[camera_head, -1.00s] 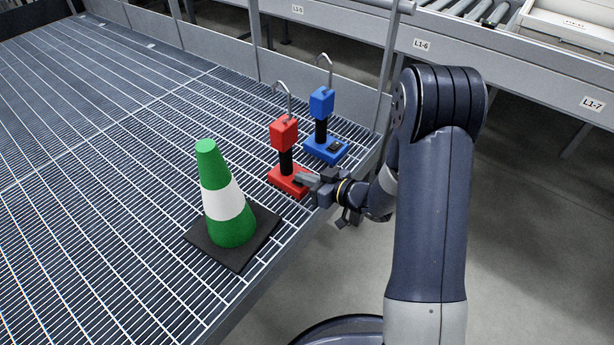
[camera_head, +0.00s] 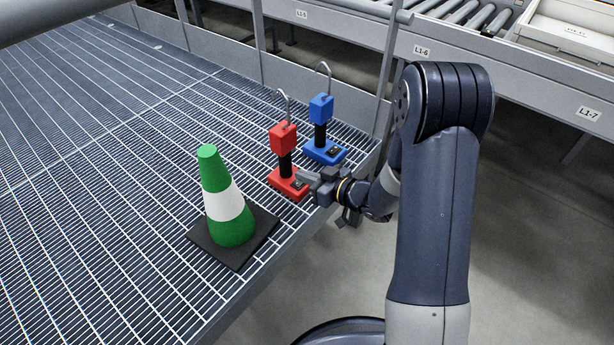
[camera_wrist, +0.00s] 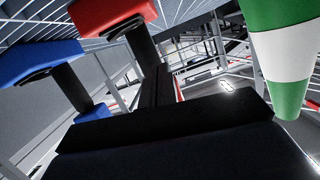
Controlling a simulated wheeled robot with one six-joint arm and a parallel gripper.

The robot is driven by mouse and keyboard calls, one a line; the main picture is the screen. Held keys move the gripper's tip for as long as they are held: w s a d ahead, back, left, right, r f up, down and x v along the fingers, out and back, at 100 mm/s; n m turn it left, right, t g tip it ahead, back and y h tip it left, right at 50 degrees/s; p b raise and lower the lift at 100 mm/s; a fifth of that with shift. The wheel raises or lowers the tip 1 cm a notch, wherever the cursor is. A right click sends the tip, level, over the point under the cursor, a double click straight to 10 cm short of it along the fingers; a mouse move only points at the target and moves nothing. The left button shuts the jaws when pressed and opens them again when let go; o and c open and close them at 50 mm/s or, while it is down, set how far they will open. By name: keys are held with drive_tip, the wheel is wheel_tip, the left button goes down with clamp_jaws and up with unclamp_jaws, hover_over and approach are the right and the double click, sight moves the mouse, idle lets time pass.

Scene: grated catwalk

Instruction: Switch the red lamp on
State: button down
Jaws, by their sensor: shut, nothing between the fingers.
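The red lamp (camera_head: 283,138) stands upright on the grating near its right edge, with a square red base, a black stem, a red head and a hook on top. A small dark switch (camera_head: 298,184) shows on its base. My gripper (camera_head: 302,176) is shut and empty, its tips at the right side of the red base, by the switch. I cannot tell whether the tips touch it. No glow shows on the lamp.
A similar blue lamp (camera_head: 321,108) stands just behind the red one. A green and white cone (camera_head: 223,180) on a black base stands to the front left. A railing post (camera_head: 388,75) rises at the grating's corner. The grating (camera_head: 90,190) at left is clear.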

drive_tip(key=p+v, duration=0.1)
drive_tip(key=v, duration=0.7)
drive_tip(key=shift+s, duration=0.35)
drive_tip(key=shift+d+f, duration=0.1)
